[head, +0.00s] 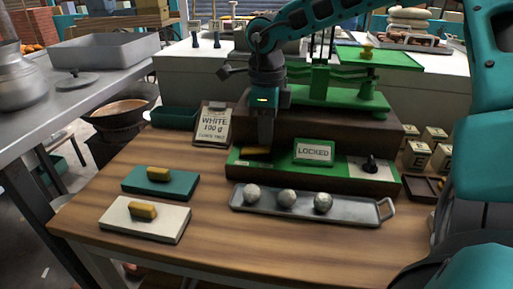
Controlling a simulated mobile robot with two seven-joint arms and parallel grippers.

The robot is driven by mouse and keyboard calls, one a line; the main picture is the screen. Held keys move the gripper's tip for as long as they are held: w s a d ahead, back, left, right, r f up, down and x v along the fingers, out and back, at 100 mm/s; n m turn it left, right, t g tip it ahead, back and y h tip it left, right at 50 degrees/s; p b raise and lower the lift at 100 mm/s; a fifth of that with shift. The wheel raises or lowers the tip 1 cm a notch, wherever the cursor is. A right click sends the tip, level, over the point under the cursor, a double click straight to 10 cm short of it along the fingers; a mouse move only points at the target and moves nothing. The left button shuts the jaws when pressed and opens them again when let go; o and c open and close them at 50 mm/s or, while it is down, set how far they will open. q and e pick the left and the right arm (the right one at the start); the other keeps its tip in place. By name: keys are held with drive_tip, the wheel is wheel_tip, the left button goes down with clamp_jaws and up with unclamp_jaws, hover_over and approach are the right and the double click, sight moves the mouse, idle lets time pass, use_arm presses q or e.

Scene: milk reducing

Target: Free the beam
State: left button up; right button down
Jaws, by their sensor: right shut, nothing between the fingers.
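The green balance (325,93) stands on a brown stepped base behind the table's middle. A sign reading "LOCKED" (314,151) is on the base's green front ledge. To its right is a black knob (371,164) on a pale plate. To its left lies a yellow-brown piece (256,150) on the ledge. My right gripper (265,143) points down, shut and empty, just over this piece and partly in front of it. I cannot tell whether they touch. My left gripper is out of view.
A metal tray (340,212) with three silver balls lies in front. At left are a green board (180,187) and a white board (120,222), each with a yellow block. A "WHITE 100 g" card (214,125) stands behind. Lettered blocks (416,155) sit at right.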

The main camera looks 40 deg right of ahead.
sight(265, 147)
drive_tip(key=shift+f+b, duration=0.75)
drive_tip(key=shift+f, duration=0.05)
drive_tip(key=shift+r, duration=0.15)
drive_tip(key=shift+r+p, duration=2.05)
drive_tip(key=shift+r, duration=1.4)
drive_tip(key=shift+f, duration=0.1)
